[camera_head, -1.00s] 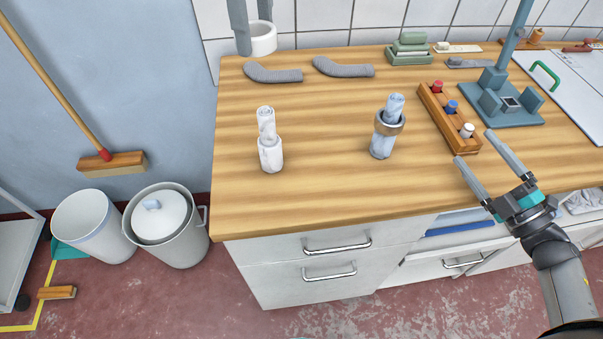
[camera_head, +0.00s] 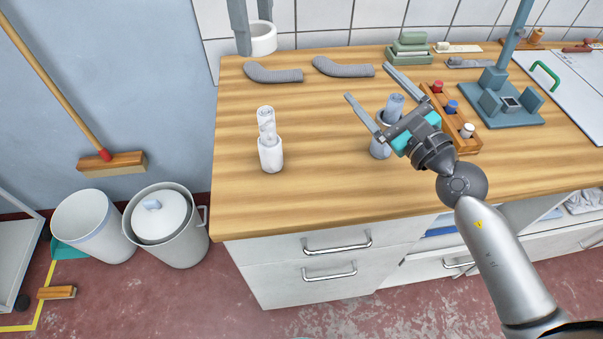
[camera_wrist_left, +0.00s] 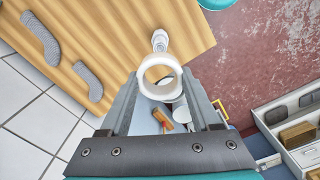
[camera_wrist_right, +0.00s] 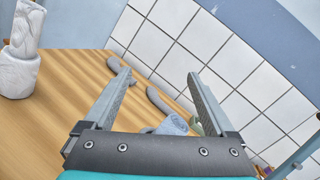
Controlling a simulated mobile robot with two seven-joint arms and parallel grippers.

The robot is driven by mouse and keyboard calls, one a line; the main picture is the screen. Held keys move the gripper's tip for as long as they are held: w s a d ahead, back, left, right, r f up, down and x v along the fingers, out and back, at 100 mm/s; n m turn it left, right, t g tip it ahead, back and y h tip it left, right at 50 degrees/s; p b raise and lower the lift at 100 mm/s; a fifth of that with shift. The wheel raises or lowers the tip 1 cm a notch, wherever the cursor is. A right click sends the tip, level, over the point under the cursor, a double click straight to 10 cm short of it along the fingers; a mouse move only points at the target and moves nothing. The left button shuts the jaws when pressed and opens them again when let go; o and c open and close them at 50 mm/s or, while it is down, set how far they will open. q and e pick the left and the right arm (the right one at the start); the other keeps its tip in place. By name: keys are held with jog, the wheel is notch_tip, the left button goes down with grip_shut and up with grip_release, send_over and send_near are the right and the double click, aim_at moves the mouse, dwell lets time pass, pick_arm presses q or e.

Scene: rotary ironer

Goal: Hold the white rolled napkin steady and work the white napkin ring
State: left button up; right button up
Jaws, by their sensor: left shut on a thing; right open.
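The white rolled napkin (camera_head: 266,120) stands upright in a white marbled holder (camera_head: 271,156) on the left of the worktop. It also shows at the left edge of the right wrist view (camera_wrist_right: 27,25). The white napkin ring (camera_head: 263,46) is in my left gripper (camera_head: 251,40), which is shut on it above the back left of the worktop, apart from the napkin. The ring shows between the fingers in the left wrist view (camera_wrist_left: 160,92). My right gripper (camera_head: 368,81) is open and empty, to the right of the white napkin and above the blue rolled napkin's area.
A blue rolled napkin (camera_head: 395,103) in a holder is partly hidden by my right gripper. Two grey bent pads (camera_head: 272,74) lie at the back. A wooden rack (camera_head: 468,139) with colored pegs and a blue-grey stand (camera_head: 520,115) are at right. The front left worktop is clear.

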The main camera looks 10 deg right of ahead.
jog(key=s+a+f+y, duration=0.1)
jog(key=s+a+f, duration=0.35)
jog(key=a, duration=0.25)
jog(key=m+g, duration=0.1)
jog(key=m, duration=0.5)
send_near(276, 154)
jog(key=shift+w+a+r, duration=0.15)
jog(key=shift+a+r, duration=0.05)
jog(key=shift+r, duration=0.05)
jog(key=x, duration=1.2)
jog(key=shift+d+f, duration=0.1)
jog(key=shift+f, duration=0.1)
grip_shut()
pick_arm(q)
notch_tip(276, 154, down, 7)
jog(key=shift+r, duration=0.2)
